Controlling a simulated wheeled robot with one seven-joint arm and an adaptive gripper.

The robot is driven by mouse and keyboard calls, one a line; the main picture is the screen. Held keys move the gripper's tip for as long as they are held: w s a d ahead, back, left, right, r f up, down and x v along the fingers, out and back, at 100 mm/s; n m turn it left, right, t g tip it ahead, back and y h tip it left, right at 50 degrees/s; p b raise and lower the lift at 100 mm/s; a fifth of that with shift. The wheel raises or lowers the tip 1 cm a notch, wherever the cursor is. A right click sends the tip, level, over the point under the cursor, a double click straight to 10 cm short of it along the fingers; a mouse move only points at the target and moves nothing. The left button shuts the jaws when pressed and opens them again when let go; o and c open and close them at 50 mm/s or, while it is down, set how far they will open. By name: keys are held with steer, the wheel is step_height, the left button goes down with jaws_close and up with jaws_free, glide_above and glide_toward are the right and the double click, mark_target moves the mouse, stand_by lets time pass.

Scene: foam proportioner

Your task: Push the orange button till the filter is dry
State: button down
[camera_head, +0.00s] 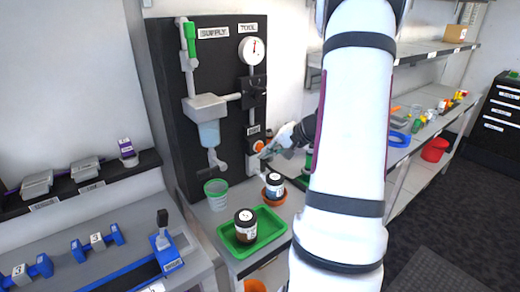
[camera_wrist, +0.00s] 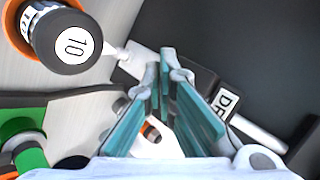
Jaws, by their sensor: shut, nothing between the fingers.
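The orange button (camera_head: 258,146) sits low on the right of the black panel (camera_head: 225,80), under a small label. My gripper (camera_head: 266,153) is shut and empty, its tips close beside the button; I cannot tell whether they touch it. The filter (camera_head: 208,134) is a clear, pale-blue bowl under a grey housing on the panel; its liquid level is too small to read. In the wrist view, my shut gripper (camera_wrist: 172,68) points at the dark panel beside a white label starting with "D" (camera_wrist: 228,101).
Below the panel stand a clear green-rimmed cup (camera_head: 216,193), a green tray (camera_head: 262,235) holding a black-lidded jar (camera_head: 245,225), and another jar (camera_head: 274,185) in an orange dish. A gauge (camera_head: 251,50) and a green-handled valve (camera_head: 189,40) are above.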

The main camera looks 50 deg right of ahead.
steer(key=shift+s, duration=0.2)
steer(key=shift+s+a+b, duration=0.1)
steer(key=shift+s+a, duration=0.1)
steer(key=shift+s, duration=0.6)
steer(key=shift+s+a+b, duration=0.15)
steer(key=shift+s+a, duration=0.1)
steer(key=shift+s, duration=0.55)
steer(key=shift+s+a+b, duration=0.1)
steer(key=shift+s+a, duration=0.1)
steer(key=shift+s, duration=0.6)
